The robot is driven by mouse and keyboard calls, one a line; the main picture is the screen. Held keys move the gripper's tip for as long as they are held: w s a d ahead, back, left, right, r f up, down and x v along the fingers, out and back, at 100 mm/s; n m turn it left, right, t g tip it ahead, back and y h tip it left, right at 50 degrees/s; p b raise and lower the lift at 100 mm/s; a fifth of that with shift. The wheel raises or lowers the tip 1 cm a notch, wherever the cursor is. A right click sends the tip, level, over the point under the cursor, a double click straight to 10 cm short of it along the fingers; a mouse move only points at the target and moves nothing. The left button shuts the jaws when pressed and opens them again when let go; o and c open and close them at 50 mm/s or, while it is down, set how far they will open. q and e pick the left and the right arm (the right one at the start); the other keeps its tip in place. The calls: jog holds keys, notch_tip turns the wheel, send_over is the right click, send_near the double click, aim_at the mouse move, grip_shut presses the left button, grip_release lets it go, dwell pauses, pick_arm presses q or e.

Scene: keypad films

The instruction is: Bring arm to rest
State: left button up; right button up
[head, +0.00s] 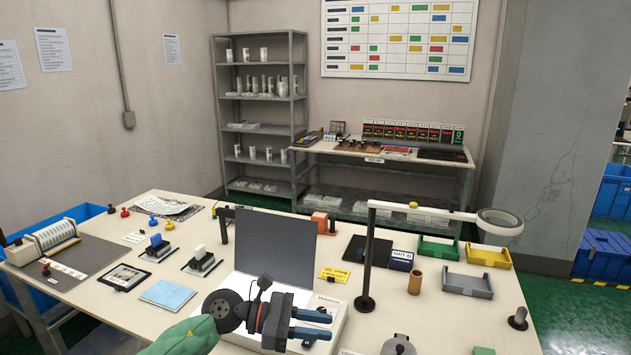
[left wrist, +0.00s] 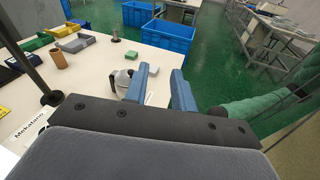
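My left arm in its green sleeve (head: 180,338) reaches in from the bottom left of the head view. My left gripper (head: 326,324) is held over the front of the table, in front of a white-based device with an upright grey panel (head: 275,245). Its two blue fingers stand apart with nothing between them; the left wrist view shows the same gap (left wrist: 162,92). A green-sleeved link of my right arm (left wrist: 270,106) shows at the right of the left wrist view. My right gripper cannot be made out in either view.
The table (head: 235,325) is crowded: a magnifier lamp (head: 366,265), a brown cup (head: 415,281), coloured trays (head: 438,248), stampers (head: 158,247) and a blue booklet (head: 167,294). A grey-lidded object (head: 398,345) stands near the front. Blue crates (left wrist: 172,38) stand on the green floor.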

pick_arm(q)
jog(key=w+a+r+n+t, duration=0.1)
jog(key=a+r+n+t, duration=0.15)
jog(key=n+t, duration=0.75)
jog(key=w+a+r+n+t, duration=0.1)
jog(key=a+r+n+t, duration=0.15)
jog(key=n+t, duration=0.75)
jog(key=s+a+f+n+g+y, duration=0.1)
jog(key=s+a+f+n+y, duration=0.1)
jog(key=a+f+n+y, duration=0.8)
jog(key=s+a+f+n+g+y, duration=0.1)
jog(key=a+f+n+g+y, duration=0.15)
jog(key=f+n+y, duration=0.85)
jog(key=s+a+f+n+g+h, duration=0.2)
jog(key=s+f+n+g, duration=0.45)
jog(key=s, duration=0.55)
jog(key=s+a+f+n+g+h, duration=0.25)
jog(key=s+f+n+g, duration=0.4)
jog(key=s, duration=0.65)
jog(key=s+d+f, duration=0.1)
jog(key=d+f, duration=0.1)
jog(key=f, duration=0.9)
jog(key=s+d+f+g, duration=0.1)
jog(key=d+f, duration=0.2)
jog(key=f, duration=0.9)
jog(key=shift+d+h, duration=0.3)
jog(key=shift+h, duration=0.15)
jog(key=shift+s, duration=0.1)
